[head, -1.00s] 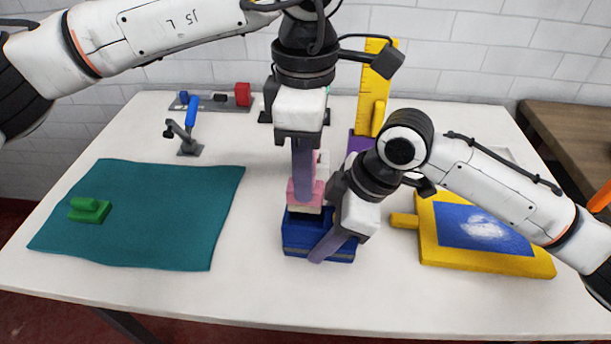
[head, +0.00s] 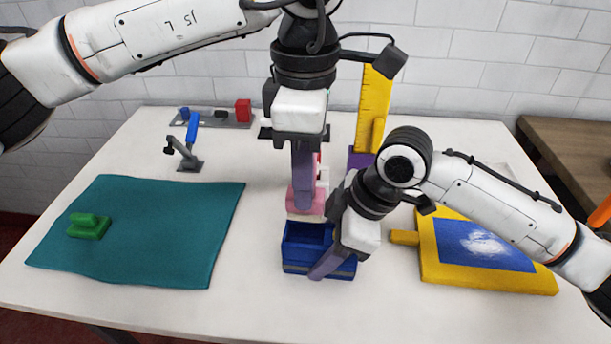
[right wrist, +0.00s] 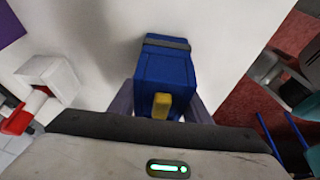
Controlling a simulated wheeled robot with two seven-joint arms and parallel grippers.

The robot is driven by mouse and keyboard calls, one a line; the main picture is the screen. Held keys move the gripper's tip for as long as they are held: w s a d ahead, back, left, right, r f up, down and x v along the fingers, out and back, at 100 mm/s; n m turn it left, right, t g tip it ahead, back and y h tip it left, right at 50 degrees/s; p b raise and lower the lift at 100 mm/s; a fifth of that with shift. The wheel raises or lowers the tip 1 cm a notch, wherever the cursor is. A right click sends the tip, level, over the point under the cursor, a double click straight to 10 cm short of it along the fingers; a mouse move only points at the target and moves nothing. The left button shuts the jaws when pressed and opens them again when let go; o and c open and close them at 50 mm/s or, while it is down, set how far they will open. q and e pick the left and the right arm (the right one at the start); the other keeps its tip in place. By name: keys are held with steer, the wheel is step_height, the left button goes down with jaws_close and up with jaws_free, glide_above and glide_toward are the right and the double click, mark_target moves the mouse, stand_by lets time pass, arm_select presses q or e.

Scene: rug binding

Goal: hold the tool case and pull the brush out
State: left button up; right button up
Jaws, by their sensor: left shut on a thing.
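The blue tool case (head: 318,268) stands upright on the white table with its open top showing a hollow inside. In the right wrist view, the case (right wrist: 165,70) has a grey band and a yellow tab. My right gripper (head: 333,255) has its fingers on opposite sides of the case and is shut on it. My left gripper (head: 305,195) is shut on the pink brush (head: 308,206), just above and behind the case's opening. The brush's pale lower end shows clear of the rim. My left fingers hide part of the brush.
A teal mat (head: 150,235) with a green block (head: 88,226) lies at left. A yellow-framed blue board (head: 480,250) lies at right. A yellow ruler (head: 373,105) stands behind in a purple holder. A blue-handled clamp (head: 190,145) and grey rack (head: 220,117) are at the back left.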

steer(key=o, duration=0.5)
steer(key=v, duration=1.1)
steer(key=shift+d+r, duration=0.1)
steer(key=shift+r, duration=0.45)
steer(key=shift+s, duration=0.1)
